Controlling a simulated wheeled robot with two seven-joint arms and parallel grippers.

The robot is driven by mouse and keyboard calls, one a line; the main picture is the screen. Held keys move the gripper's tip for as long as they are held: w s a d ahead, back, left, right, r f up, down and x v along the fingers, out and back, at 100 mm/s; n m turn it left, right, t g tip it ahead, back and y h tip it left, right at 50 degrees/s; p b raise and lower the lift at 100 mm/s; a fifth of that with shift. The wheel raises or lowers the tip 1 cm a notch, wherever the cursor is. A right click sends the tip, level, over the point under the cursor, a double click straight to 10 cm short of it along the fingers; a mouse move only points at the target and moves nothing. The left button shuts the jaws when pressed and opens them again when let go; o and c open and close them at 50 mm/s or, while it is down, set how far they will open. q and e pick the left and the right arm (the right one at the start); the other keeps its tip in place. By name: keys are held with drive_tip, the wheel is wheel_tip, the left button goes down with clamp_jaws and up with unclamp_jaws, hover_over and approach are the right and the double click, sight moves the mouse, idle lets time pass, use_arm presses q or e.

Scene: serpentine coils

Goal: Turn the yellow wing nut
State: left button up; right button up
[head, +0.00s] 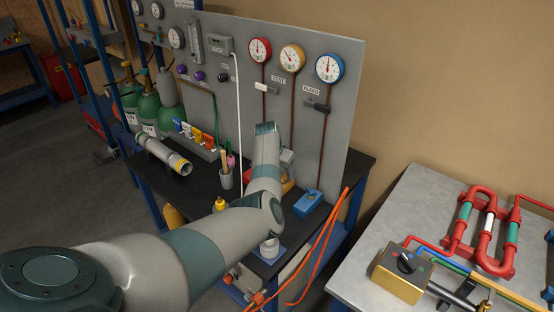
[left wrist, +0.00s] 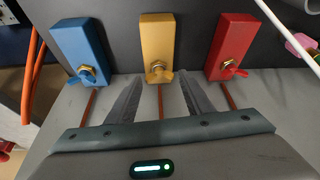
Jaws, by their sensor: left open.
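The yellow wing nut (left wrist: 158,75) sits on a brass fitting at the lower end of a yellow block (left wrist: 157,38) in the left wrist view. My left gripper (left wrist: 160,80) is open. Its two fingers point at the yellow block, one on each side of the wing nut, with gaps between; I cannot tell how deep they reach. A blue block (left wrist: 80,45) with a blue wing nut (left wrist: 84,75) is on the left, and a red block (left wrist: 233,45) with a red wing nut (left wrist: 234,71) on the right. In the head view my forearm mostly hides the gripper and the yellow block.
A pen cup (head: 226,179) and yellow bottle (head: 219,204) stand near my arm. Orange hoses (head: 325,235) hang at the bench's right end. Red pipe coils (head: 487,228) lie on the right table.

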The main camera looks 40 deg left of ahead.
use_arm(q)
drive_tip(key=b+v, duration=0.3)
drive_tip(key=v, duration=1.4)
drive_tip(key=shift+r+b, duration=0.2)
drive_tip(key=shift+b, duration=0.15)
drive_tip(key=shift+f, duration=0.1)
